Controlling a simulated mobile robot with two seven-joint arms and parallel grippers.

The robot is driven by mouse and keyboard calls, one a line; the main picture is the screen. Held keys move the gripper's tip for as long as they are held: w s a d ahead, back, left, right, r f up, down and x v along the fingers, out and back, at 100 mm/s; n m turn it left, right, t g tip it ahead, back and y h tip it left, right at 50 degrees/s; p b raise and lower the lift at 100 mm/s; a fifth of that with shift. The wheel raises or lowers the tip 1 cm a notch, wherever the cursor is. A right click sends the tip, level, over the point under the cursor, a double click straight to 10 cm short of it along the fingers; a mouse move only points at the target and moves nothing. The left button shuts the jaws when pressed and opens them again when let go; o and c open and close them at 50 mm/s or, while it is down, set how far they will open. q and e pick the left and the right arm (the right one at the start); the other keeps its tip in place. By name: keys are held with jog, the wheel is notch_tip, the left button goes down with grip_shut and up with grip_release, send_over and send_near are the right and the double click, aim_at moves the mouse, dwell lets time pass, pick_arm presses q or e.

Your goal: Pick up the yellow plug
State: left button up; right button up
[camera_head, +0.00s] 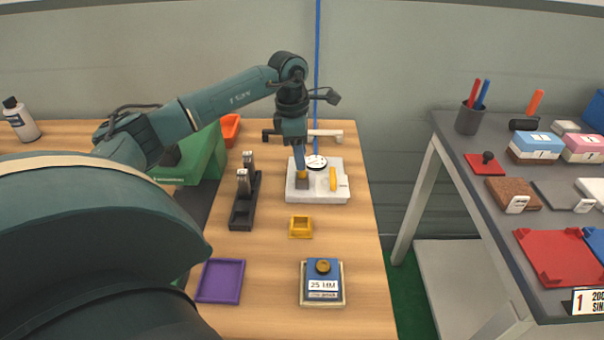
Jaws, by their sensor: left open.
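My left gripper (300,172) reaches down from above onto the pale grey fixture plate (317,196) at the back middle of the wooden table. It is open, with its fingertips around or just above a small yellow piece (302,175) over a grey block. I cannot tell whether they touch it. This piece may be the yellow plug; the fingers partly hide it. An upright yellow bar (333,179) stands on the same plate to the right. A small square yellow tray (301,228) lies in front of the plate. My right gripper is not in view.
A round dial (316,162) sits at the plate's back. A black rack (244,205) with two metal-topped pieces stands left. A purple tray (221,281) and a blue 25 MM block (323,278) lie in front. A grey table (470,185) with more items stands right, across a gap.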

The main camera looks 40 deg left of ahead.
aim_at(302, 174)
pick_arm(q)
jog(key=f, duration=0.4)
jog(key=shift+w+f, duration=0.1)
jog(key=shift+w, duration=0.15)
jog(key=shift+c, duration=0.4)
grip_shut()
